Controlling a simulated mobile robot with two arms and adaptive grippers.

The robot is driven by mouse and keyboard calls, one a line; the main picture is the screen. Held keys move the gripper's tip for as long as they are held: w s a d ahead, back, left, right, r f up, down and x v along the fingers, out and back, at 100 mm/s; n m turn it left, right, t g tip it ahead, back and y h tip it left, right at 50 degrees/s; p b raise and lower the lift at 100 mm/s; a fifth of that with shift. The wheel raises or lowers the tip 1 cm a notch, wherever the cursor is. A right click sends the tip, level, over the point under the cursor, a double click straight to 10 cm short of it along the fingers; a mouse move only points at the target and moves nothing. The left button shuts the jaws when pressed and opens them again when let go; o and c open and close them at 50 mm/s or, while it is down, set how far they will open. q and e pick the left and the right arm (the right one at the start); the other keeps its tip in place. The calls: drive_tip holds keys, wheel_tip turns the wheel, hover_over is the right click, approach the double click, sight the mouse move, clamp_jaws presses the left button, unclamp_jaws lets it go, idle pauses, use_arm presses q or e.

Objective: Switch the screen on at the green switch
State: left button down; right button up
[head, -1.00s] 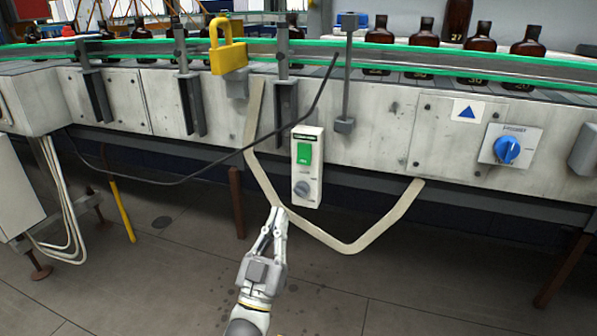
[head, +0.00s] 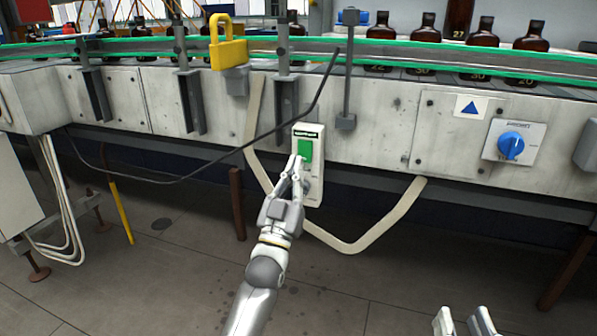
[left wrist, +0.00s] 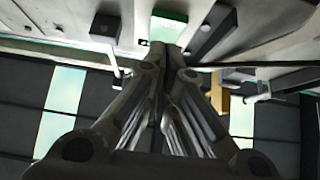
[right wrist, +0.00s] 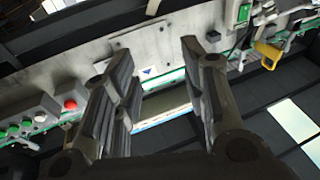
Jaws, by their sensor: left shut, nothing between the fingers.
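The green switch (head: 304,150) is on a white upright box (head: 314,191) on the front of the conveyor. A dark strip (head: 306,134) is above it and a grey knob below, mostly behind my gripper. My left gripper (head: 297,161) is shut and empty, its tips at the lower left edge of the green switch. In the left wrist view the switch (left wrist: 168,29) is just beyond the closed tips (left wrist: 165,46); I cannot tell if they touch. My right gripper (head: 464,318) is open and empty, low at the right. I cannot identify the screen.
A beige strap (head: 350,246) hangs around the box, and a black cable (head: 215,162) crosses left of it. A yellow padlock (head: 228,43) hangs above. A blue rotary knob (head: 510,145) is at the right. Amber bottles (head: 424,28) stand on the conveyor (head: 385,110).

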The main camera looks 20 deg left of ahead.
use_arm(q)
drive_tip(key=shift+w+f, duration=0.15)
drive_tip(key=shift+w, duration=0.8)
use_arm(e)
drive_tip(key=shift+s+a+r+t+y, duration=0.1)
drive_tip(key=shift+s+r+t+y, duration=0.1)
drive_tip(key=shift+r+t, duration=0.45)
drive_tip(key=shift+s+r+t+y, duration=0.15)
drive_tip(key=shift+r+t, duration=0.2)
drive_tip(key=shift+r, duration=0.55)
use_arm(q)
drive_tip(key=b, duration=0.2)
drive_tip(key=shift+w+f+t+b, duration=0.25)
drive_tip(key=shift+w+t+b, duration=0.1)
drive_tip(key=shift+t, duration=0.05)
drive_tip(key=shift+r, duration=0.1)
use_arm(e)
drive_tip(key=s+r+t+y, duration=0.2)
drive_tip(key=s+r+t, duration=0.2)
drive_tip(key=r, duration=0.2)
drive_tip(key=shift+s+r+t, duration=0.3)
drive_tip(key=shift+r+t, duration=0.1)
use_arm(q)
drive_tip(key=shift+s, duration=0.15)
